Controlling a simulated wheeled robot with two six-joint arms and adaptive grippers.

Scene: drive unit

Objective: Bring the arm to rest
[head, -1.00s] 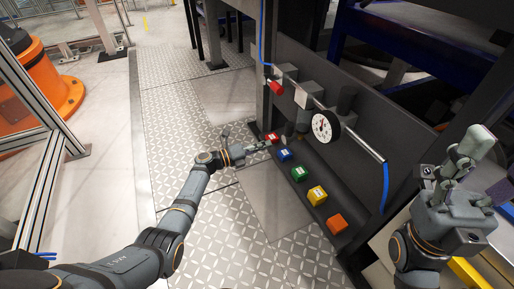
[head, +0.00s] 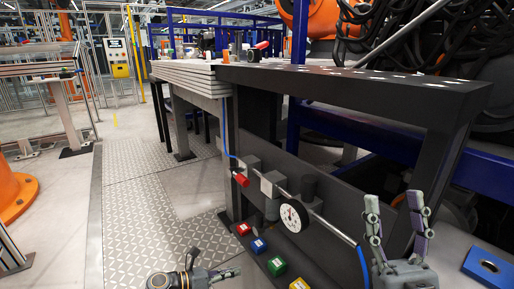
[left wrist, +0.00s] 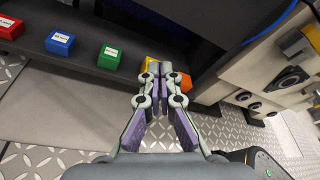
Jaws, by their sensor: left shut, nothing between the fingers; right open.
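My left gripper (head: 228,273) is at the bottom of the head view, beside the row of coloured blocks and a little apart from them. Its fingers are together and empty; they also show in the left wrist view (left wrist: 162,70). Most of the left arm is below the head view's edge. My right gripper (head: 396,210) points up at the lower right, fingers apart and empty.
A dark ledge carries red (head: 243,229), blue (head: 258,246), green (head: 276,266) and yellow (head: 299,284) blocks. A black-topped bench (head: 350,85) stands behind. Patterned floor lies open at left.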

